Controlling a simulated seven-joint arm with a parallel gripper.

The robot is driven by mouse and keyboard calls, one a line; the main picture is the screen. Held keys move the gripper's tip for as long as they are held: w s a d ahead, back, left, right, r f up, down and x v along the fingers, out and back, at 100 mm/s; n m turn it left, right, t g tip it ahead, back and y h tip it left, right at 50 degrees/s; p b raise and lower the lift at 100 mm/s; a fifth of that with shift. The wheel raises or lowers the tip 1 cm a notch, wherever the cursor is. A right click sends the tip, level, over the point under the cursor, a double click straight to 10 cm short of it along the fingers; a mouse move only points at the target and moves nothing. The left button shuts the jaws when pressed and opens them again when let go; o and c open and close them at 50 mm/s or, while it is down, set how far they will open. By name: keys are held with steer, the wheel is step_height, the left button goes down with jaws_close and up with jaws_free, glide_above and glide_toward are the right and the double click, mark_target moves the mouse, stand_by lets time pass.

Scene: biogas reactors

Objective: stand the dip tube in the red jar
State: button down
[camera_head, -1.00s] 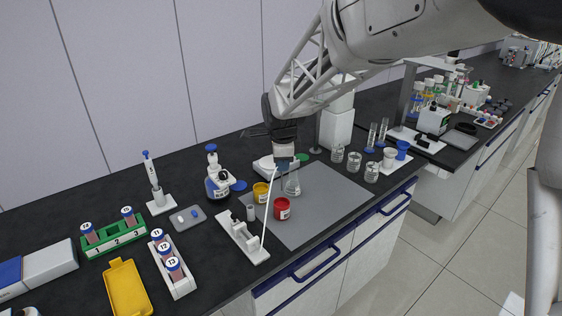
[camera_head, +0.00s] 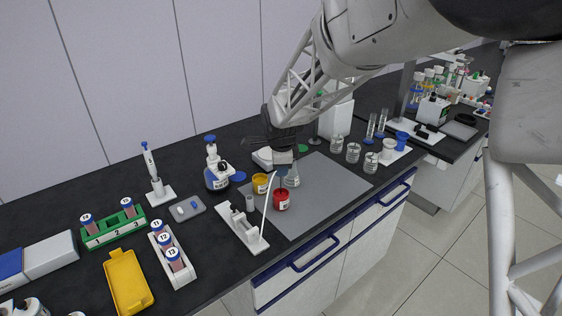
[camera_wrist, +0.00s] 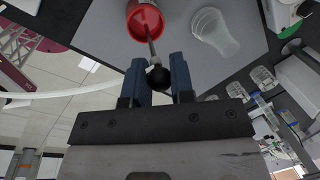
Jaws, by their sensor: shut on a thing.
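My gripper (camera_wrist: 160,78) has blue fingers shut on the dip tube (camera_wrist: 152,44), a thin grey rod with a black ball between the fingertips. A thin white line (camera_wrist: 60,93) curves off to the left; in the head view it runs down to a white stand (camera_head: 246,232). The red jar (camera_wrist: 136,28) shows beyond the fingers with its mouth towards me. The rod's far end overlaps the mouth; I cannot tell how deep it is. In the head view my gripper (camera_head: 283,167) is above the red jar (camera_head: 282,202), which stands on the grey mat.
The grey mat (camera_head: 330,187) is bare to the right. Several glass beakers (camera_head: 353,153) stand at its far right edge.

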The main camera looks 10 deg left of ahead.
mark_target(281, 178)
steer(key=shift+f, duration=2.1)
steer(key=shift+c, duration=2.1)
jaws_free()
steer(key=shift+r, duration=0.15)
steer(key=shift+r, duration=3.35)
